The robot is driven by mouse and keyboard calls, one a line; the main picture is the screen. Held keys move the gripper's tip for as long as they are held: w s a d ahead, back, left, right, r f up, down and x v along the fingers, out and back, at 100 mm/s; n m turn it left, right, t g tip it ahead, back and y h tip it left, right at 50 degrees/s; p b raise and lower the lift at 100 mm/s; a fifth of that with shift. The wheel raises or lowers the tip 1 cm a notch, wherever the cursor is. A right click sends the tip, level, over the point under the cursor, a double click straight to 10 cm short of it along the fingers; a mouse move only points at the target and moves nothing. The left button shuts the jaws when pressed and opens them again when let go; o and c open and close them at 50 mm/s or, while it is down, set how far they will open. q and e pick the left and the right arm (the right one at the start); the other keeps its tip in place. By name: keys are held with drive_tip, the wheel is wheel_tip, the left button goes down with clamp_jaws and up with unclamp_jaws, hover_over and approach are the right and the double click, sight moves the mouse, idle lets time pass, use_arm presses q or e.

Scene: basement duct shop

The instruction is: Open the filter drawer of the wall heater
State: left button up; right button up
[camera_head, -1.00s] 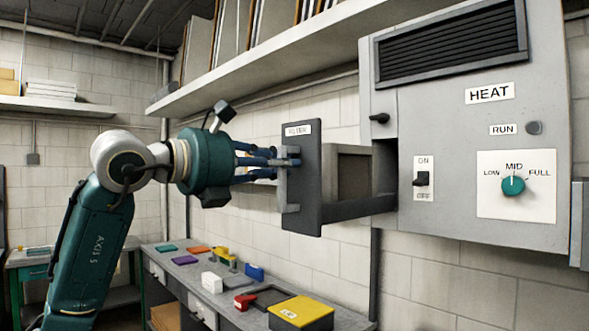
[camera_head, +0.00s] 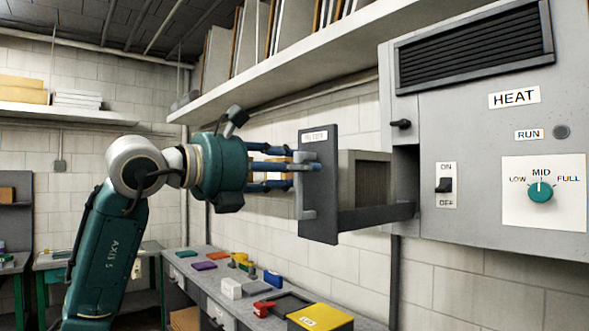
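The grey wall heater (camera_head: 468,132) hangs at the right. Its filter drawer (camera_head: 319,215) stands well out from the opening at the heater's lower left, with a dark front panel and a side rail showing. The drawer's grey upright handle (camera_head: 306,208) is on the left face of the front. My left gripper (camera_head: 291,167) is at the handle, its blue fingers spread apart around the handle's upper part. Whether a finger touches the handle is unclear. My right gripper is not in view.
Below is a workbench (camera_head: 222,285) with a yellow-topped box (camera_head: 321,317), a red item (camera_head: 263,308) and several small coloured pieces. A long shelf (camera_head: 262,80) with upright panels runs above the arm. The heater has a switch (camera_head: 444,185) and a teal dial (camera_head: 540,190).

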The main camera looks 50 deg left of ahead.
use_arm(q)
drive_tip(key=shift+f, duration=0.1)
drive_tip(key=s, duration=1.2)
drive_tip(key=shift+a, duration=0.45)
drive_tip(key=shift+w, duration=0.1)
